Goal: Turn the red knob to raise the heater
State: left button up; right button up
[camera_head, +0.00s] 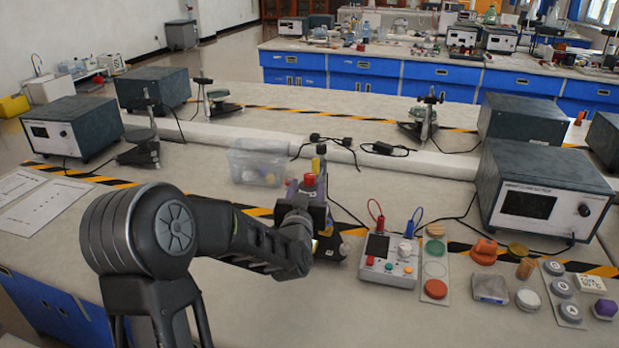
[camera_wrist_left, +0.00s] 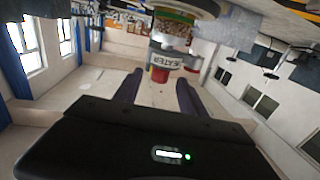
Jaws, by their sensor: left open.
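The red knob (camera_wrist_left: 160,74) shows in the left wrist view, beside a grey collar (camera_wrist_left: 178,60) with lettering that reads "EATER". Beyond the collar is a clear container with brown grains (camera_wrist_left: 172,32). My left gripper (camera_wrist_left: 158,84) is open, with its two dark fingers pointing toward the knob, one on each side of it. I cannot tell whether either finger touches it. In the head view the red knob (camera_head: 310,180) shows at the far side of my left gripper (camera_head: 313,205), and my wrist hides most of the heater. My right gripper is not in view.
A small control box (camera_head: 388,262) with coloured buttons and leads stands right of the gripper. A clear plastic bin (camera_head: 257,162) is behind it on the left. Coloured discs and blocks lie at the right, near a large instrument (camera_head: 541,195). Papers (camera_head: 40,200) lie at the left.

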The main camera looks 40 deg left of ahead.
aim_at(309, 182)
pick_arm(q)
jog(key=x, duration=0.4)
jog(key=shift+w+a+p, duration=0.15)
jog(key=shift+w+p, duration=0.1)
jog(key=shift+p, duration=0.1)
jog(key=shift+c, duration=0.4)
grip_shut()
